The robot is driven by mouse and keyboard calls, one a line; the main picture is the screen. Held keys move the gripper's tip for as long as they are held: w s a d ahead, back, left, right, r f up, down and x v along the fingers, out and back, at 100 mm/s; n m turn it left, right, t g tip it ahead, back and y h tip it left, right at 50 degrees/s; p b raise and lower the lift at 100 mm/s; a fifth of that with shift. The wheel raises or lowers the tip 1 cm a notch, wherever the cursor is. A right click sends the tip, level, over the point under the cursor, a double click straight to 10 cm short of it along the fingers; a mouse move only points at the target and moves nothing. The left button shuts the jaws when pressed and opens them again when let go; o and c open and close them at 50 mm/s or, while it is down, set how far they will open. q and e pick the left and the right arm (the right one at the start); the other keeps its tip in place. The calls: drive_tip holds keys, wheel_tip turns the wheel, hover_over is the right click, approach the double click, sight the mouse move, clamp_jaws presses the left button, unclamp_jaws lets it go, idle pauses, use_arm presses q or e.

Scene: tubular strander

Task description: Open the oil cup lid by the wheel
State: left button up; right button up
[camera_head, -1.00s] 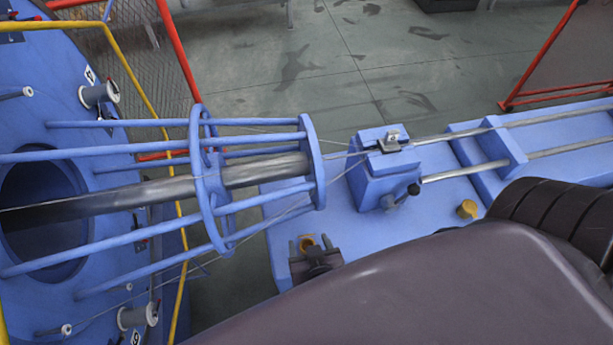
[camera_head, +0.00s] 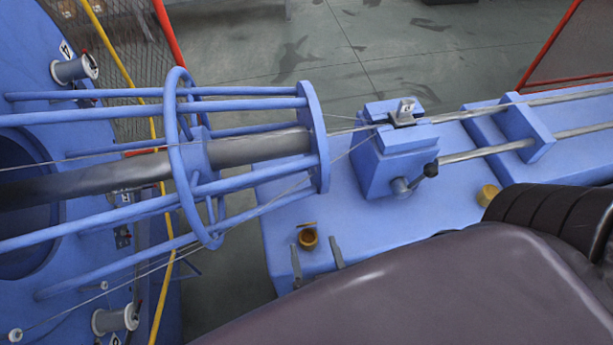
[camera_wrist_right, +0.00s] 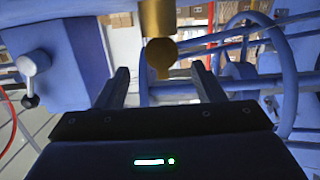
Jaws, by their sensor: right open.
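A brass oil cup (camera_head: 308,239) stands on the blue base near the round blue cage wheel (camera_head: 180,160). Its dark inside shows, and its lid (camera_head: 303,224) stands up at the far rim, open. In the right wrist view the cup (camera_wrist_right: 158,18) is at the top and appears inverted, with the round, tabbed lid (camera_wrist_right: 160,55) seen face-on. My right gripper (camera_head: 317,262) is open and empty; its two fingers show just in front of the cup, apart from it. In the wrist view the lid lies between the fingers (camera_wrist_right: 161,82) in the picture. My left gripper is not visible.
A second brass cup (camera_head: 488,195) stands farther right on the base. A blue block (camera_head: 395,160) with a black-knobbed lever (camera_head: 428,170) stands behind. Rods and thin wires run through the wheel. My dark body covers the lower right.

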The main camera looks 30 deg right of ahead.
sight(307, 224)
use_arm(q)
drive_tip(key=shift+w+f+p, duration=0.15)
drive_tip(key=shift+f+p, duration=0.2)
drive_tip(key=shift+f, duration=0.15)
use_arm(e)
drive_tip(key=shift+t, duration=0.9)
drive_tip(key=x, duration=0.6)
drive_tip(key=shift+w, duration=0.25)
